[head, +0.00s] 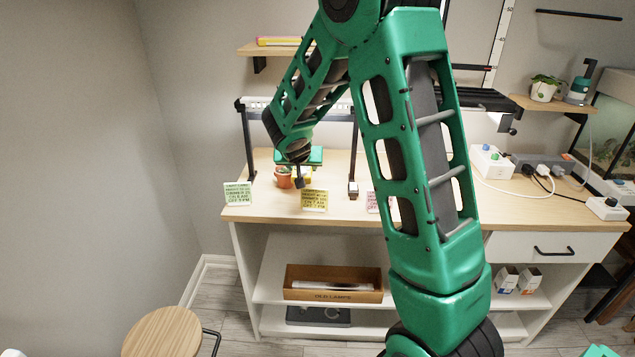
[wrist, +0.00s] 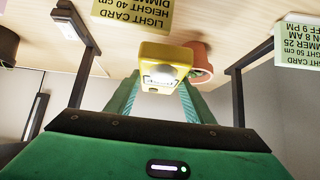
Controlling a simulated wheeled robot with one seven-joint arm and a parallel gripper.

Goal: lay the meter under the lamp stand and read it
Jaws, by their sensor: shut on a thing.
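The yellow meter (wrist: 160,55) with a pale dome sits between the two teal fingers of my gripper (wrist: 158,88) in the wrist view. My gripper is shut on it. In the head view my gripper (head: 298,176) is low over the left part of the bench, between the posts of the lamp stand (head: 249,143). A bit of yellow shows beside it there, mostly hidden. The stand has dark posts and a pale lamp bar, partly covered by my arm. The meter's reading cannot be made out. Whether it touches the bench top cannot be told.
A terracotta pot (head: 284,181) stands close beside my gripper. A green card (head: 237,193), a yellow card (head: 314,201) and a pink card (head: 372,202) stand along the bench's front edge. White power boxes (head: 490,161) and cables lie to the right. A round stool (head: 162,331) stands in front.

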